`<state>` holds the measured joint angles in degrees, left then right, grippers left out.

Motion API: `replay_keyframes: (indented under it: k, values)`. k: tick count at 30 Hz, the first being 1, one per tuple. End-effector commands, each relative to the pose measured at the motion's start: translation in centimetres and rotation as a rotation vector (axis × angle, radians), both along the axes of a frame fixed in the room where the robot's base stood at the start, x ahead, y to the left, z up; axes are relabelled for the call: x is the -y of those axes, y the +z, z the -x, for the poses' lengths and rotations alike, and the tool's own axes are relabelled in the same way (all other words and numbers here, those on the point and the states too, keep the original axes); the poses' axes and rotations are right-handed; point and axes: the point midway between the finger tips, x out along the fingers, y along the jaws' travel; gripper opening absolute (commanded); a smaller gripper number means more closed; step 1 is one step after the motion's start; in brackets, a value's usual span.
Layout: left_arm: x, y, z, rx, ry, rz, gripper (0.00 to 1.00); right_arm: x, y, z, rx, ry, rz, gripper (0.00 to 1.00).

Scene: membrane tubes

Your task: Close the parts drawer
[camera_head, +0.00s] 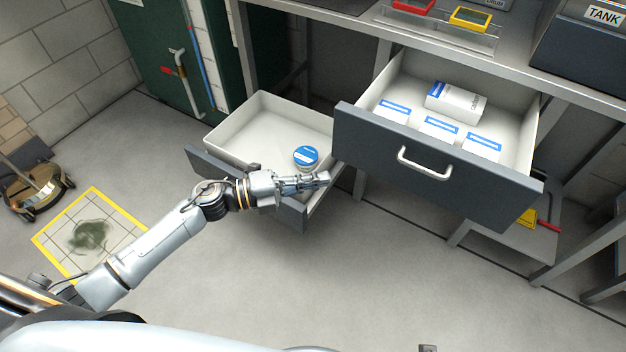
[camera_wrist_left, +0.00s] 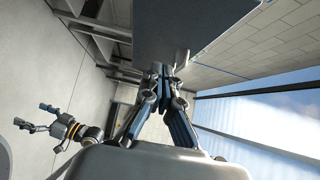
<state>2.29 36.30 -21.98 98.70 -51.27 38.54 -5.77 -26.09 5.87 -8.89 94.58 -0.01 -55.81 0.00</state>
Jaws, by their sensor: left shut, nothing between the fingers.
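Two drawers stand open in the head view. The right, higher drawer (camera_head: 365,127) has a dark grey front, a pale handle (camera_head: 425,164) and white boxes with blue labels inside. The left, lower drawer (camera_head: 235,128) holds a round blue-topped tin (camera_head: 306,156). I cannot tell which is called the parts drawer. My left gripper (camera_head: 325,179) is shut and empty, over the lower drawer's right end and left of the higher drawer's front. In the left wrist view its fingertips (camera_wrist_left: 162,70) are close to a dark panel (camera_wrist_left: 185,28); contact is unclear. My right gripper (camera_wrist_left: 33,115) appears open and empty.
The bench (camera_head: 345,22) above carries a red bin (camera_head: 412,6) and a yellow bin (camera_head: 470,19). Bench legs and a low shelf (camera_head: 510,240) stand at the right. A yellow-edged floor square (camera_head: 120,212) lies at the left. The floor in front is clear.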

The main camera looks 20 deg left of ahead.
Motion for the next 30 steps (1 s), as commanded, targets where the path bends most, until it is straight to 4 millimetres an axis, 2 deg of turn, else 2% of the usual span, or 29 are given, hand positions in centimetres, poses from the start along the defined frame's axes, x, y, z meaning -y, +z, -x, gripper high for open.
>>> replay_keyframes:
  k: [6, 10, 13, 18, 30]
  values:
    - [4.3, 0.2, -2.5, 0.001, 0.001, 0.004, 0.0, 0.0, -0.4, 0.2, -0.003, 0.001, 0.0, 0.89]
    - [6.3, 0.1, -3.8, 0.0, 0.004, 0.004, 0.0, 0.0, -0.6, 0.3, -0.004, 0.001, 0.0, 0.89]
    - [6.6, 0.0, -5.5, 0.001, 0.004, 0.002, 0.0, -0.1, 0.2, -0.2, 0.004, 0.0, -0.002, 0.89]
    - [7.0, -0.1, -6.9, -0.002, 0.004, 0.002, 0.0, -0.1, 1.0, -0.5, 0.007, -0.001, -0.001, 0.89]
    - [7.1, -0.1, -7.2, -0.003, 0.004, 0.002, 0.0, -0.1, 1.3, -0.6, 0.009, -0.001, -0.002, 0.89]
